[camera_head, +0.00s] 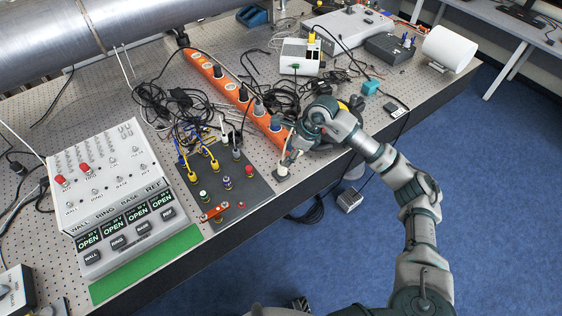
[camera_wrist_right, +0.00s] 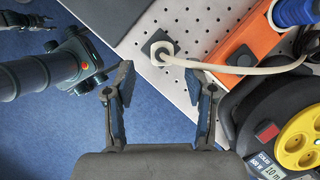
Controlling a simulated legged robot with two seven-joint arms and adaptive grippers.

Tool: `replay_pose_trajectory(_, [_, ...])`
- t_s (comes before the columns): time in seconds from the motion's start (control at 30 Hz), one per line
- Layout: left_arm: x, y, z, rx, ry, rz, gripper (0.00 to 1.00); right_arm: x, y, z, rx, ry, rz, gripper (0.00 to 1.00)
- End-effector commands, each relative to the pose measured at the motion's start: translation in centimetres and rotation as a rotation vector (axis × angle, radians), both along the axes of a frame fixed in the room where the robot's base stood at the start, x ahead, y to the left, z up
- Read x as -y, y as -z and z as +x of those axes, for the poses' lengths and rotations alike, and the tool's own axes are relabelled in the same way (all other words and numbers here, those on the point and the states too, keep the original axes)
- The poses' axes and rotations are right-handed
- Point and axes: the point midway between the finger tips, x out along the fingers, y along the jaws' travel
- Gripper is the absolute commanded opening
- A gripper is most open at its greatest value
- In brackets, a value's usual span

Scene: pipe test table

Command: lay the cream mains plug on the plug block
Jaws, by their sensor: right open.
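The cream mains plug (camera_wrist_right: 163,51) shows in the right wrist view near the top middle, with its cream cable (camera_wrist_right: 235,69) running right across the orange strip. It appears to rest on a small dark square block (camera_wrist_right: 150,40), which looks like the plug block, near the table edge. The plug is beyond the fingertips.
An orange socket strip (camera_head: 222,84) runs up the table. A dark panel (camera_head: 235,195) with coloured terminals lies left of the plug. A cable reel with a yellow hub (camera_wrist_right: 300,140) stands close to the right finger. A switch box (camera_head: 105,185) stands at the left.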

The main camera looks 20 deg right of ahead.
Motion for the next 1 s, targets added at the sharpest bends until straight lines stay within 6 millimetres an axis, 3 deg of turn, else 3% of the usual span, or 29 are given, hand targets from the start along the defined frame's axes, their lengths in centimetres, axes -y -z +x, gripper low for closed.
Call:
replay_pose_trajectory(0.1, [0.2,-0.1,0.8,0.014,-0.001,-0.003,0.4,0.9,-2.3,-0.3,0.002,0.001,-0.002,0.55])
replay_pose_trajectory(0.33, [0.5,-0.2,1.1,0.009,-0.003,-0.006,0.4,1.6,-4.8,-0.8,0.0,0.001,-0.002,0.55])
replay_pose_trajectory(0.87, [0.3,-0.2,1.0,0.012,-0.003,-0.004,0.4,1.9,-5.1,-0.9,-0.002,0.001,0.0,0.55])
replay_pose_trajectory(1.0, [0.3,-0.2,1.1,0.012,-0.003,-0.004,0.4,0.0,-4.5,-1.2,-0.002,-0.017,0.063,0.55])
